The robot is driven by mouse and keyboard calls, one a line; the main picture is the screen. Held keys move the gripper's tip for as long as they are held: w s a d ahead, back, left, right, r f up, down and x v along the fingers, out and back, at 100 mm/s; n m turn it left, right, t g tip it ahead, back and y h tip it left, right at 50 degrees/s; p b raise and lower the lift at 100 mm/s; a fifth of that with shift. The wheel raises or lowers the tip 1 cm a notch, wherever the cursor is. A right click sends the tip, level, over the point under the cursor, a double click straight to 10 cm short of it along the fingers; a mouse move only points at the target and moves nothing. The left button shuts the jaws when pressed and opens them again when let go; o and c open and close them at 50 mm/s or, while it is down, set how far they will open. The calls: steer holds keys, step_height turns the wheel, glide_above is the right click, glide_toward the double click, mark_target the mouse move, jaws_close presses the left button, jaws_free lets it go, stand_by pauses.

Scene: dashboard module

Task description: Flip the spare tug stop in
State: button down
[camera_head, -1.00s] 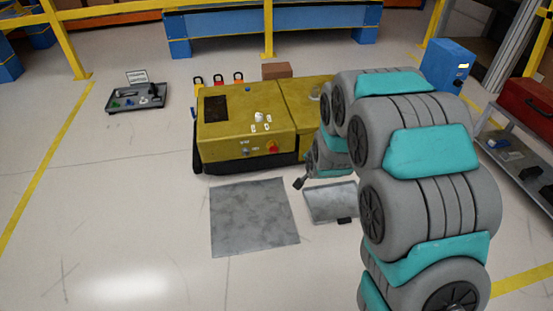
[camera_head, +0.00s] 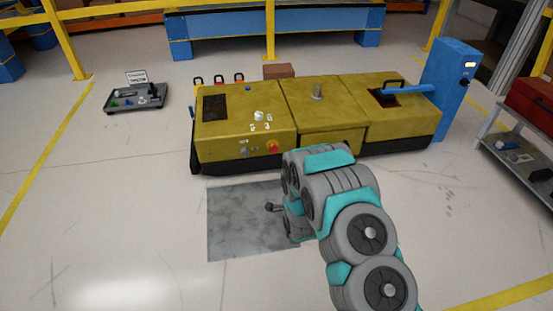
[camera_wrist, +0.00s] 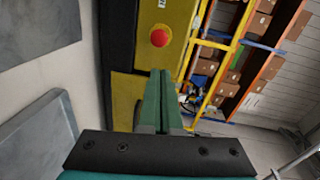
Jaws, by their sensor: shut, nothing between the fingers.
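The yellow tug (camera_head: 315,140) stands on the floor ahead. Its front face carries a red round button (camera_head: 272,146) and a small grey control (camera_head: 245,152) left of it. The red button also shows in the wrist view (camera_wrist: 159,37), on the yellow face ahead of the fingertips. I cannot make out which control is the spare stop. My gripper (camera_head: 269,207) is in front of the tug, over the grey floor plate, apart from the tug. In the wrist view my gripper (camera_wrist: 158,75) has its green fingers together, empty, pointing toward the tug.
A grey floor plate (camera_head: 230,235) lies before the tug. A tray (camera_head: 122,110) of small parts with a sign stands at the left. A blue post (camera_head: 455,70) stands at the tug's right end, and a shelf cart (camera_head: 510,150) at far right.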

mark_target(274, 151)
steer(key=shift+s+a+f+m+t+y, duration=0.2)
steer(key=shift+s+a+f+t+y, duration=0.1)
steer(key=shift+f, duration=0.3)
steer(key=shift+s+a+f+m+t+y, duration=0.2)
steer(key=shift+s+f, duration=0.1)
steer(key=shift+f, duration=0.3)
steer(key=shift+w+b, duration=0.15)
steer(key=shift+b, duration=0.15)
steer(key=b+x, duration=0.2)
steer(key=x, duration=1.2)
